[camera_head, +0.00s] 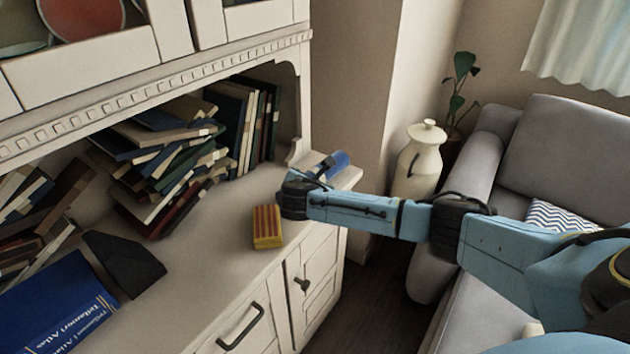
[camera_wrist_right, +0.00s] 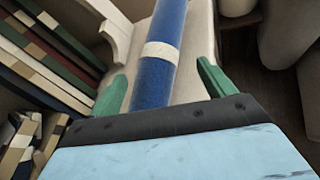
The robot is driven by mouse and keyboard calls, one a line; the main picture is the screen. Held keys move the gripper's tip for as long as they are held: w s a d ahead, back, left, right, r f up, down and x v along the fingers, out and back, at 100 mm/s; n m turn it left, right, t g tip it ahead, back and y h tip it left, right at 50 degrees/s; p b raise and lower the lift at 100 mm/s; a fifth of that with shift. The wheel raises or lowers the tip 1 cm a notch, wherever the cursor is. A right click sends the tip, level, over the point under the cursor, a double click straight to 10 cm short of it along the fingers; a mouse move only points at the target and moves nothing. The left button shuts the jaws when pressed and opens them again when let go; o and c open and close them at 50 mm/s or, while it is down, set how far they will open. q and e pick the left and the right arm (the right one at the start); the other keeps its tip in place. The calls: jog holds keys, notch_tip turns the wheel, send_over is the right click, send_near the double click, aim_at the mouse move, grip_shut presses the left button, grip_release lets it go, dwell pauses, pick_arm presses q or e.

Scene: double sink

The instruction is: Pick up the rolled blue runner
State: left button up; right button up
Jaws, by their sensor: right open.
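The rolled blue runner (camera_head: 336,162) lies near the right end of the cabinet's counter in the head view, partly hidden behind my right gripper. In the right wrist view, the rolled blue runner (camera_wrist_right: 153,82) has a pale band around it and runs lengthwise away from the gripper. My right gripper (camera_wrist_right: 165,80) is open, with one green finger on either side of the roll and visible gaps between. In the head view, my right gripper (camera_head: 308,178) is over the counter's right end, its fingers hard to make out. My left gripper is not in view.
A red-and-yellow striped block (camera_head: 267,227) sits on the counter (camera_head: 215,240) beside my right wrist. Piled books (camera_head: 165,160) and upright books (camera_head: 250,120) stand behind. A blue atlas (camera_head: 60,305) lies front left. A cream lidded urn (camera_head: 418,160) and grey sofa (camera_head: 550,150) stand right.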

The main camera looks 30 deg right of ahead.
jog(key=b+x, duration=0.1)
jog(key=x, duration=0.3)
jog(key=shift+w+d+r+b, duration=0.1)
jog(key=shift+w+d+b, duration=0.1)
jog(key=shift+b, duration=0.15)
jog(key=shift+w+d, duration=0.15)
jog(key=shift+w, duration=0.1)
jog(key=c, duration=0.6)
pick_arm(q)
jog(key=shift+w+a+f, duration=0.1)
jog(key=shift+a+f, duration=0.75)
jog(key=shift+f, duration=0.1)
pick_arm(e)
jog(key=c, duration=0.6)
